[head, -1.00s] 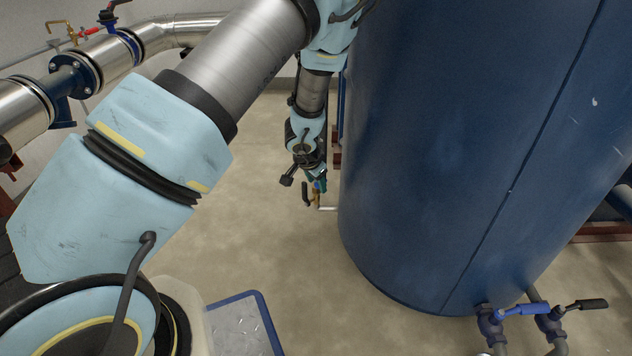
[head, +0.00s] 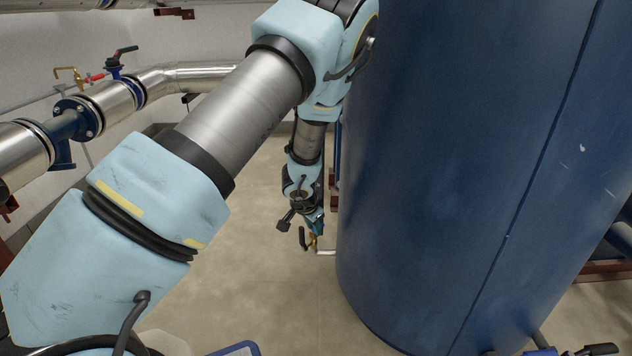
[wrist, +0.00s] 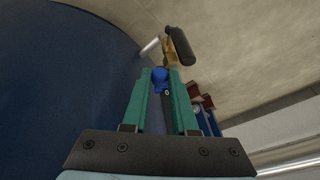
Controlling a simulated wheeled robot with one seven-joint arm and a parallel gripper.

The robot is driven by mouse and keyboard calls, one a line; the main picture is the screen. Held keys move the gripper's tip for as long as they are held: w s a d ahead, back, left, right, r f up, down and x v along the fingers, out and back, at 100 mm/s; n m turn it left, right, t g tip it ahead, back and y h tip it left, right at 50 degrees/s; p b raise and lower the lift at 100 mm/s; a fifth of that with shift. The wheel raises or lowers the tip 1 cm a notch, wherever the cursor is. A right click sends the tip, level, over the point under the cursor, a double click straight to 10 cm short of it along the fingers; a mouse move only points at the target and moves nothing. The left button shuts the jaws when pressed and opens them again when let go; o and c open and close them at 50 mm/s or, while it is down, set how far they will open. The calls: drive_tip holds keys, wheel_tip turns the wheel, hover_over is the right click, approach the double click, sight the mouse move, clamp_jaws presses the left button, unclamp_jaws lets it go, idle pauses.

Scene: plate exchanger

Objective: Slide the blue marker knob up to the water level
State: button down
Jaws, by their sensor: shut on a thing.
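My gripper (wrist: 164,85) has green fingers and shows large in the wrist view. It is shut on the blue marker knob (wrist: 159,76), which sits between the fingertips. A dark bar with a small light mark (wrist: 167,93) lies just beside the knob between the fingers. In the head view my gripper (head: 316,222) hangs low, close to the left side of the blue tank (head: 450,170). The knob and the water level cannot be made out in the head view.
A brass valve with a black handle (wrist: 181,45) and a pale pipe (wrist: 149,47) lie just beyond the fingertips. The tank wall (wrist: 60,80) is close on the left in the wrist view. Pipes with valves (head: 120,90) run along the wall. The floor (head: 260,270) is clear.

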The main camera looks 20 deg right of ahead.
drive_tip(key=shift+r, duration=0.15)
drive_tip(key=shift+r+p, duration=2.8)
drive_tip(key=shift+p, duration=0.1)
drive_tip(key=shift+r, duration=0.2)
drive_tip(key=shift+r+p, duration=2.8)
drive_tip(key=shift+p, duration=0.1)
drive_tip(key=shift+r, duration=0.2)
drive_tip(key=shift+r+p, duration=2.8)
drive_tip(key=shift+r, duration=0.2)
drive_tip(key=shift+r+p, duration=0.15)
drive_tip(key=shift+p, duration=0.15)
drive_tip(key=c, duration=0.6)
unclamp_jaws()
